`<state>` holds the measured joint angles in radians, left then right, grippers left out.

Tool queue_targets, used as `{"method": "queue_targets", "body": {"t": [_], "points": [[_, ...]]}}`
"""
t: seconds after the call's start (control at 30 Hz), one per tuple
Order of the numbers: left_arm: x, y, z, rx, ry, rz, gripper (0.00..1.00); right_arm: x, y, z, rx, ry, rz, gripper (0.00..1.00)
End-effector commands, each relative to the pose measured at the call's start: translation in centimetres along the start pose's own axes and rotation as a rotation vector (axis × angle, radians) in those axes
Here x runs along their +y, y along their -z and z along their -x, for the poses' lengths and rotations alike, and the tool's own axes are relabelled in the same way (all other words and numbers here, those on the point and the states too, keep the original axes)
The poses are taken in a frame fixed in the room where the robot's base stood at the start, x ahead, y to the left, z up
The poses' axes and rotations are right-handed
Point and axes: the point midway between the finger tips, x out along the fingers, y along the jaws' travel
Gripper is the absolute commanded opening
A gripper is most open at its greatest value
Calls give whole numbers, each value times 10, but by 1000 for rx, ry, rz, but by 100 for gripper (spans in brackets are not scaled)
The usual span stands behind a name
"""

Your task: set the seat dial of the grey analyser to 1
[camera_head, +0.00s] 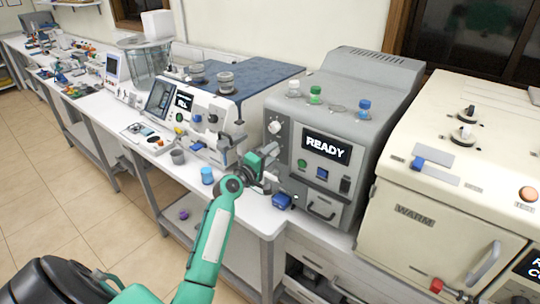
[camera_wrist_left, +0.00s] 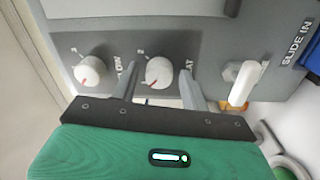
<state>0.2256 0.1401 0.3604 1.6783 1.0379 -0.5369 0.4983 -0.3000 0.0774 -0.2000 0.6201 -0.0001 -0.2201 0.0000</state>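The grey analyser (camera_head: 375,90) stands on the bench with READY on its display. In the left wrist view its panel has two white dials. The one between my fingers is the seat dial (camera_wrist_left: 163,72); only "AT" of its label shows. Its red mark points to the lower left of that picture, and the number it faces cannot be read. The other dial (camera_wrist_left: 91,71), labelled FLOW, is to its left. My left gripper (camera_head: 268,158) is at the panel's left side. Its fingers (camera_wrist_left: 158,76) are open, one on each side of the seat dial, with gaps showing. My right gripper is out of view.
A white knob (camera_wrist_left: 245,85) sits close to the right finger. A blue item (camera_head: 281,200) lies below the analyser's front, and a blue-capped cup (camera_head: 207,175) stands to the left. A cream warming cabinet (camera_head: 455,150) stands to the right.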

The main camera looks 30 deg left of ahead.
Motion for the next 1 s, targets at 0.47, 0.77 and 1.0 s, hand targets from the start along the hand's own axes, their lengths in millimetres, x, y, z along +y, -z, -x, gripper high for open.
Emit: {"method": "queue_targets", "body": {"t": [0.47,0.77,1.0], "points": [[-2,0,12,0,1,-1,52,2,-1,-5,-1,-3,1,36],[-5,0,72,1,1,-4,52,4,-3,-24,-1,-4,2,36],[-3,0,117,0,1,-3,52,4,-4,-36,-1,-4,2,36]]}}
